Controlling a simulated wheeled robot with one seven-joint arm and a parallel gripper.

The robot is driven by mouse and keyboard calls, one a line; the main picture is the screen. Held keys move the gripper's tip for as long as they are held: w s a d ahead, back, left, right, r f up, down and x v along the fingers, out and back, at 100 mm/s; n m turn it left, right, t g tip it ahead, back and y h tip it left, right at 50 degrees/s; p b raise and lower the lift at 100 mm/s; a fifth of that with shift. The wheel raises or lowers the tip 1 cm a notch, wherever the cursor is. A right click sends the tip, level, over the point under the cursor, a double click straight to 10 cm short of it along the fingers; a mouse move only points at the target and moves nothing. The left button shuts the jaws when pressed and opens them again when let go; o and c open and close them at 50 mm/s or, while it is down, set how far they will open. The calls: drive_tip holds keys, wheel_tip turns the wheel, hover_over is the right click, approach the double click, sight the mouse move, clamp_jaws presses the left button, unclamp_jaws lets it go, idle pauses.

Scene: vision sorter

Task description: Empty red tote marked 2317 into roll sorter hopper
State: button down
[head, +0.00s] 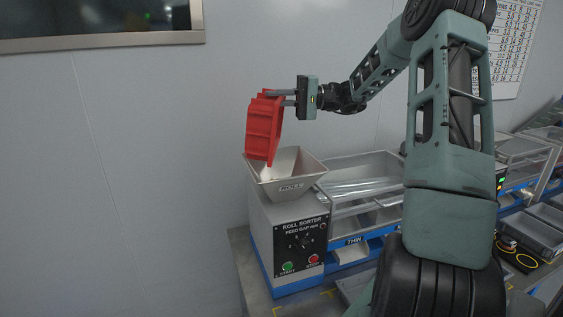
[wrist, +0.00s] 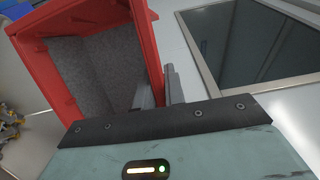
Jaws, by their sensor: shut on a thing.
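The red tote (head: 263,127) is tipped steeply on its side above the roll sorter hopper (head: 290,190), its lower end at the hopper's mouth. My gripper (head: 279,97) is shut on the tote's upper rim, coming from the right. In the wrist view my gripper (wrist: 160,92) has one finger inside and one outside the wall of the tote (wrist: 147,45). The tote's grey-lined floor shows there with no parts on the visible area. I cannot read a 2317 mark.
The roll sorter (head: 290,240) has a dial and green and red buttons on its front. Clear-sided channels (head: 365,185) and a THIN bin (head: 352,252) stand to its right. Small brassy pieces (wrist: 10,130) show at the wrist view's left edge. A wall window (head: 100,22) is behind.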

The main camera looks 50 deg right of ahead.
drive_tip(key=shift+s+d, duration=0.15)
drive_tip(key=shift+s, duration=0.05)
drive_tip(key=shift+s+d+f+y+b, duration=0.1)
drive_tip(key=shift+s+d+y+b, duration=0.2)
drive_tip(key=shift+b, duration=0.35)
